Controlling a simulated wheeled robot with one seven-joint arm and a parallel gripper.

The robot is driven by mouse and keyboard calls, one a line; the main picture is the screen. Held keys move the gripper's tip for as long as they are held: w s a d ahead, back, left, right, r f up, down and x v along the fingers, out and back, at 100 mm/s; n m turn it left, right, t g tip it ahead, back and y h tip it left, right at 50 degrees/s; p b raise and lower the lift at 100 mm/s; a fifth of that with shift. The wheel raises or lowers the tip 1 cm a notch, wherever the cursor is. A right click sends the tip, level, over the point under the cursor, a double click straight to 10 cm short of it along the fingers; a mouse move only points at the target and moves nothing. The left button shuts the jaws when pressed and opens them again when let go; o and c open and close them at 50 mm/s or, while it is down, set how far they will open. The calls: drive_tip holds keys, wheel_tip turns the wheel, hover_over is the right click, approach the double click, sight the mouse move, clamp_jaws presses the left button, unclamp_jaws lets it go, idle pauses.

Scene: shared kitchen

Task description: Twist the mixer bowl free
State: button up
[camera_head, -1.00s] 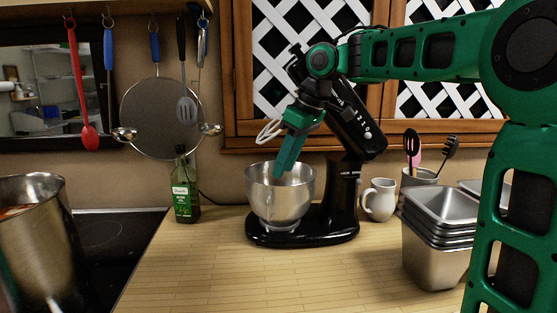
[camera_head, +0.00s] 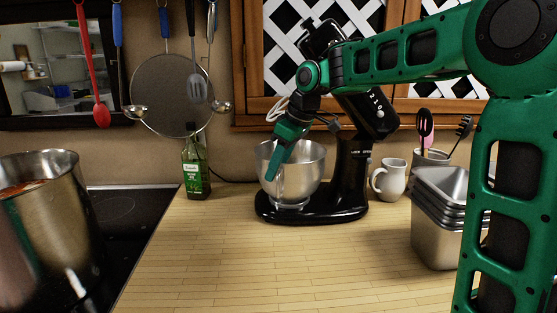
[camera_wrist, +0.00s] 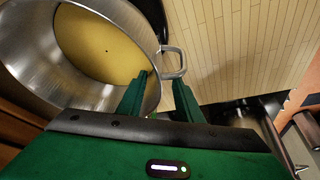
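The silver mixer bowl (camera_head: 303,178) sits upright on the base of the black stand mixer (camera_head: 350,180), whose head is tilted up. In the wrist view the bowl (camera_wrist: 85,12) holds yellow batter and has a metal handle (camera_wrist: 182,62) on its side. My gripper (camera_head: 271,181) reaches down at the bowl's left front side. In the wrist view my gripper (camera_wrist: 161,77) is open, with one finger over the inside of the bowl and the other outside the rim near the handle. A gap shows between the fingers; contact with the bowl is unclear.
A steel pot (camera_head: 45,220) stands on the black cooktop at left. A green bottle (camera_head: 195,170) is behind the bowl to the left. A white jug (camera_head: 390,180) and stacked metal pans (camera_head: 440,225) stand at right. The wooden counter (camera_head: 270,260) in front is clear.

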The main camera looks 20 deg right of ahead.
drive_tip(key=shift+f, duration=0.2)
clamp_jaws()
drive_tip(key=shift+s+a+f, duration=0.1)
drive_tip(key=shift+f, duration=0.05)
idle(1.4)
drive_tip(key=shift+s+d+n, duration=0.35)
drive_tip(key=shift+d+n, duration=0.15)
drive_tip(key=shift+n, duration=0.2)
idle(0.3)
drive_tip(key=shift+s+d+n+g, duration=0.1)
drive_tip(key=shift+d+n+g, duration=0.15)
drive_tip(key=shift+n+g, duration=0.05)
